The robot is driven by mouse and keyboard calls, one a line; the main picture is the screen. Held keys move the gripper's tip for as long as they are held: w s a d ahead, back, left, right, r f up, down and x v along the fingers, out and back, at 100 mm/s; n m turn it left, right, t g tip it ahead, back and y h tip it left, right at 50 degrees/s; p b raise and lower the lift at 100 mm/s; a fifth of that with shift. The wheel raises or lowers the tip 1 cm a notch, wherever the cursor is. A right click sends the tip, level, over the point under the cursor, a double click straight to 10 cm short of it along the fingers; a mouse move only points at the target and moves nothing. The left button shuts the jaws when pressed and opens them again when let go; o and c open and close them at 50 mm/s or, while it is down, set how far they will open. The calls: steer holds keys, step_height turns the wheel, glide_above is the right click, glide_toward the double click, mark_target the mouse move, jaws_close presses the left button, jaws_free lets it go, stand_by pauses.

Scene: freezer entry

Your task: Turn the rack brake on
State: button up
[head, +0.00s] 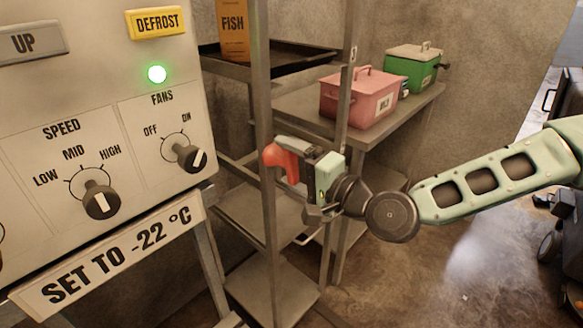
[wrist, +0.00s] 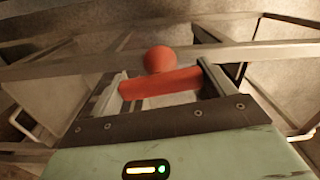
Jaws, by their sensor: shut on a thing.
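The rack (head: 260,100) is a tall grey metal frame with shelves, right of the control panel in the head view. A red brake handle (head: 279,158) sits by its front post at mid height. My gripper (head: 293,165) reaches in from the right and is shut on the red handle. In the wrist view, the red bar (wrist: 165,88) lies across between the two fingers of my gripper (wrist: 160,90), with a round red knob (wrist: 159,59) beyond it. The handle's mount is hidden, and I cannot tell its brake position.
The control panel (head: 110,110) with knobs and a green lamp (head: 157,74) stands close at the left. A black tray (head: 290,62) with a FISH box (head: 233,30) is on the rack. Behind, a table (head: 410,108) holds a pink cooler (head: 357,100) and a green cooler (head: 412,70). Floor shows at lower right.

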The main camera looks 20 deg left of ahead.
steer(key=shift+m, duration=0.9)
steer(key=o, duration=0.9)
steer(key=b+v, duration=0.2)
steer(key=v, duration=1.5)
steer(key=shift+d, duration=0.2)
steer(key=shift+s+f, duration=0.1)
